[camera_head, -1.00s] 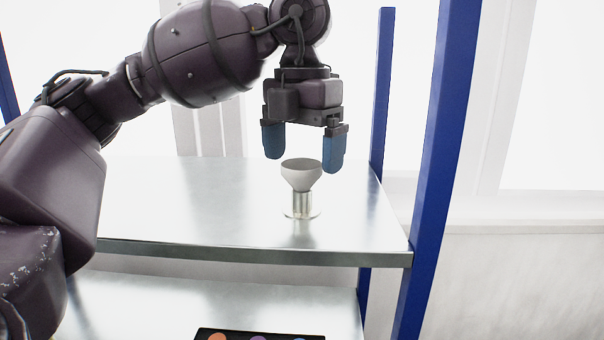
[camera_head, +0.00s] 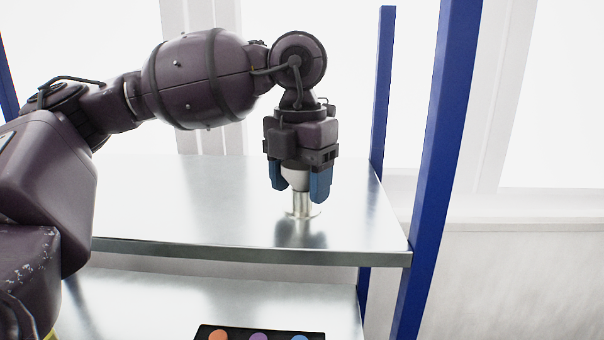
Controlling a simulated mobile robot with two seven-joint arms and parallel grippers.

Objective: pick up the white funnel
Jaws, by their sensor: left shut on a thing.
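The white funnel (camera_head: 295,180) sits upright in a small metal holder (camera_head: 301,206) on the upper metal shelf (camera_head: 180,205). My left gripper (camera_head: 298,186) points down over it, with its blue fingers shut on the funnel's bowl from both sides. The gripper body hides the funnel's rim. The funnel's lower end is at the holder's top; I cannot tell whether it is lifted at all. My right gripper is not in view.
Blue upright posts (camera_head: 440,150) stand at the right side of the shelf. On the lower shelf (camera_head: 150,305), a black tray (camera_head: 240,336) holds coloured round pieces. The upper shelf around the holder is clear.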

